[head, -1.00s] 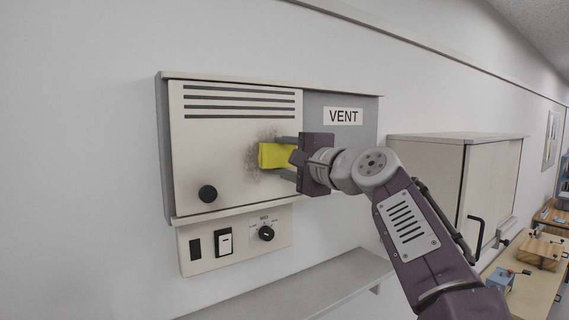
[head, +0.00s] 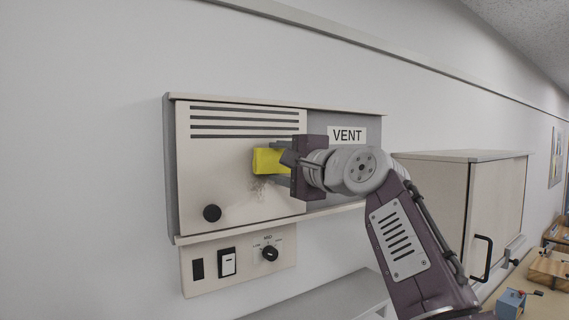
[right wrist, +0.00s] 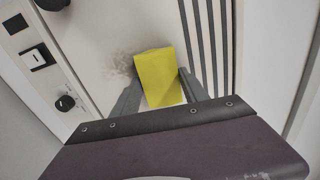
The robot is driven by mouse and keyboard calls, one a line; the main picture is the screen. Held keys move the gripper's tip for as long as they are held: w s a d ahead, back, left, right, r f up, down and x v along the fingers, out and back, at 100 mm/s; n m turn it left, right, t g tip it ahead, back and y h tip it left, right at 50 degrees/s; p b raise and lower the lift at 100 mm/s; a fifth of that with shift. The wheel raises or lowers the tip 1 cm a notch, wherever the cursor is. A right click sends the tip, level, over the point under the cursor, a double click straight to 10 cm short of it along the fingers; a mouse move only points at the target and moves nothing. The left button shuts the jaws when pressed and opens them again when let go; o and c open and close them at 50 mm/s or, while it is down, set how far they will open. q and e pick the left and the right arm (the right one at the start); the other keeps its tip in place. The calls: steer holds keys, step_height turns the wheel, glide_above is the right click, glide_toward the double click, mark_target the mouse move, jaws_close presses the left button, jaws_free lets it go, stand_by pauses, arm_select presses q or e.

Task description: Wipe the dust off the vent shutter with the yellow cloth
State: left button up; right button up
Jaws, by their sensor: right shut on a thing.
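The vent shutter (head: 235,180) is a cream panel with dark slots along its top and a black knob at its lower left. A grey-brown dust patch (head: 262,190) shows on it beside and below the cloth; it also shows in the right wrist view (right wrist: 122,68). My right gripper (head: 272,161) is shut on the yellow cloth (head: 266,162), which is at the panel just under the slots. In the right wrist view the cloth (right wrist: 160,76) sits between the two fingers. Whether the cloth touches the panel I cannot tell. My left gripper is not in view.
A VENT label (head: 347,134) is on the grey backing right of the shutter. A switch panel (head: 238,262) with a dial is below. A grey shelf (head: 325,300) juts out lower down. A wall cabinet (head: 470,205) stands to the right, near my right arm.

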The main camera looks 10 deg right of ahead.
steer(key=shift+f+b, duration=4.45)
steer(key=shift+f, duration=0.65)
step_height(320, 180, down, 3)
steer(key=shift+r+b, duration=0.15)
steer(key=shift+b, duration=1.1)
steer(key=shift+c, duration=1.9)
steer(key=shift+s, duration=0.1)
jaws_close()
steer(key=shift+s+a, duration=0.1)
steer(key=shift+a, duration=0.3)
steer(key=shift+f, duration=0.25)
steer(key=shift+s+a+r+p, duration=0.15)
steer(key=shift+p, duration=0.15)
steer(key=r+p, duration=0.2)
steer(key=r, duration=0.1)
steer(key=shift+s+a+p, duration=0.25)
steer(key=shift+s+p, duration=0.05)
steer(key=shift+p, duration=0.1)
steer(key=shift+r+p, duration=0.3)
steer(key=shift+w+a, duration=0.1)
